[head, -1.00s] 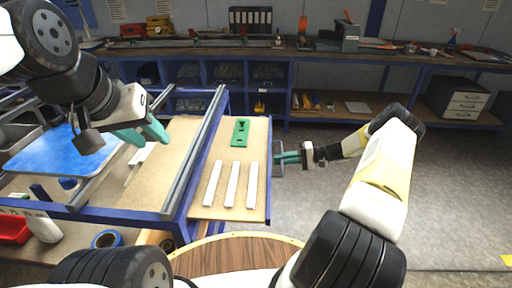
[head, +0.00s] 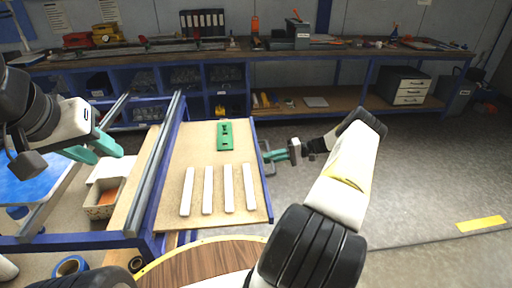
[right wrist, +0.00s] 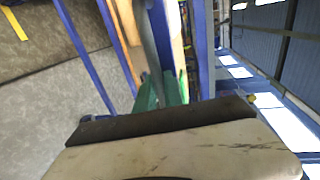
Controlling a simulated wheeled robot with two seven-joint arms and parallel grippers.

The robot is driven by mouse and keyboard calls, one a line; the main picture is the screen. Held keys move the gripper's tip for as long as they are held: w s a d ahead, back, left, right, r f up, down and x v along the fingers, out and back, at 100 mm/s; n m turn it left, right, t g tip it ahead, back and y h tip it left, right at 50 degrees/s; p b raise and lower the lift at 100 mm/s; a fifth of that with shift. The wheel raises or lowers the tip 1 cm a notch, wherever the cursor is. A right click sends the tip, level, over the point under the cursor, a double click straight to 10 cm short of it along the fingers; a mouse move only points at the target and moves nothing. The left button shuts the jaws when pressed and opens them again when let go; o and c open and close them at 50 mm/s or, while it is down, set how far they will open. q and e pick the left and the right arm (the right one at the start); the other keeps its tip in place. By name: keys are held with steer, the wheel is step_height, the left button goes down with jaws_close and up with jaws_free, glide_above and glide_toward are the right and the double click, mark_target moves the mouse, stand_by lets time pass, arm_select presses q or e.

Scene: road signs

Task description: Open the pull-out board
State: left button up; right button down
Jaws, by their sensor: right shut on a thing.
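The pull-out board (head: 200,155) is a tan panel with a blue edge, sticking out to the right from under the blue-framed bench. A green plate (head: 225,136) and several white strips (head: 208,190) lie on it. A grey handle (head: 267,158) is on its right edge. My right gripper (head: 272,155) is shut on the handle. In the right wrist view its teal fingers (right wrist: 160,92) are partly hidden behind the wrist housing. My left gripper (head: 97,148) hangs over the bench with its teal fingers apart and empty.
A grey rail (head: 160,160) runs along the bench beside the board. A small box (head: 102,198) sits on the bench at left. A round wooden top (head: 200,268) is close in front. Open floor (head: 420,175) lies to the right. A long workbench (head: 340,52) stands behind.

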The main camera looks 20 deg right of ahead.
steer(key=c, duration=1.5)
jaws_free()
steer(key=shift+o, duration=0.2)
steer(key=v, duration=0.7)
steer(key=shift+d, duration=0.4)
steer(key=shift+s, duration=0.1)
